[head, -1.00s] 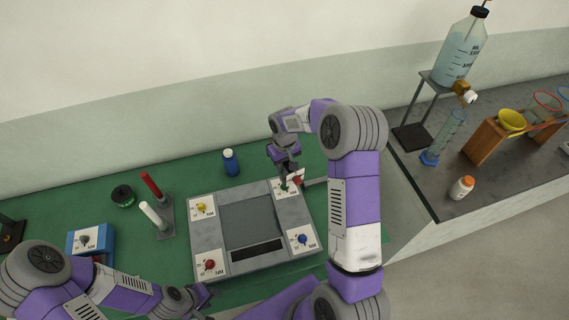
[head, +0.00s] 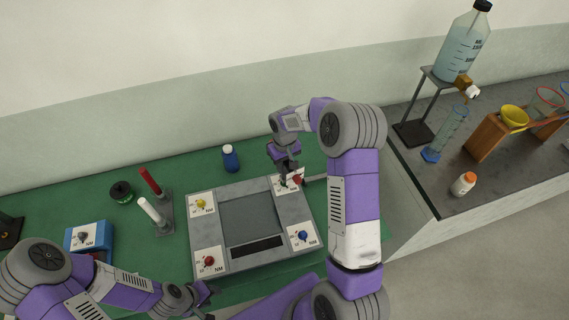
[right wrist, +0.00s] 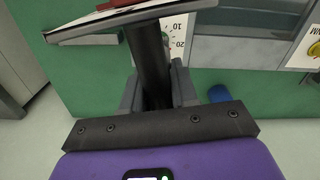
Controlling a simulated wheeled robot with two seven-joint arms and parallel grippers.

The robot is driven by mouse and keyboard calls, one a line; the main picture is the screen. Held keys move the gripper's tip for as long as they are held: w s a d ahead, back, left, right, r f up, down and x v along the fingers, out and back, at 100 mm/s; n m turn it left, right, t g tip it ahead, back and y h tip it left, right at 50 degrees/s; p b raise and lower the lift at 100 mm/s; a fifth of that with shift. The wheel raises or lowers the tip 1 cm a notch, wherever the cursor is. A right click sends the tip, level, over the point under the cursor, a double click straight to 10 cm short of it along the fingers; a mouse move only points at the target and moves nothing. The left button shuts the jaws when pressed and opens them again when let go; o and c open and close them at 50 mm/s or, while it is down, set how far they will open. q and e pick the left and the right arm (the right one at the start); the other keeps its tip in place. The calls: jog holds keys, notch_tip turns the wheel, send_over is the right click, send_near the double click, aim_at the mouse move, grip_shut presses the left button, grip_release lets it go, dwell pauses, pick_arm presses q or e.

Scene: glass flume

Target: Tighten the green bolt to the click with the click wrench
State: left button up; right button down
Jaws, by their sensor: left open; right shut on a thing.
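A grey block (head: 226,268) on the green bench has a dial with a coloured bolt at each corner. The green bolt (head: 284,184) is at its far right corner, partly hidden by my right gripper (head: 288,171). That gripper is shut on the click wrench, whose dark shaft (right wrist: 152,65) stands between the fingers in the right wrist view. A red part (head: 297,180) and a grey bar (head: 316,178) show beside the gripper in the head view. I cannot tell whether the wrench is seated on the bolt. My left gripper (head: 203,299) is open and empty, near the front left of the block.
A rack with a red handle (head: 150,181) and a white handle (head: 151,212) stands left of the block. A blue bottle (head: 230,158) stands behind it. A blue box (head: 91,239) is far left. A grey counter with glassware is at right.

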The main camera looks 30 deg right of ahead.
jog(key=shift+f+b, duration=0.75)
jog(key=shift+f, duration=0.2)
dwell(0.5)
jog(key=shift+f, duration=0.15)
dwell(0.3)
jog(key=shift+s+a+m+b, duration=0.1)
jog(key=shift+m+b, duration=0.2)
jog(key=shift+b, duration=0.05)
jog(key=shift+s+a+m+b, duration=0.15)
jog(key=shift+m+b, duration=0.15)
jog(key=shift+m, duration=0.5)
jog(key=shift+s+f, duration=0.1)
jog(key=shift+m, duration=0.4)
jog(key=shift+s+m+b, duration=0.1)
jog(key=shift+m+b, duration=0.25)
jog(key=shift+m, duration=0.45)
jog(key=shift+a, duration=0.1)
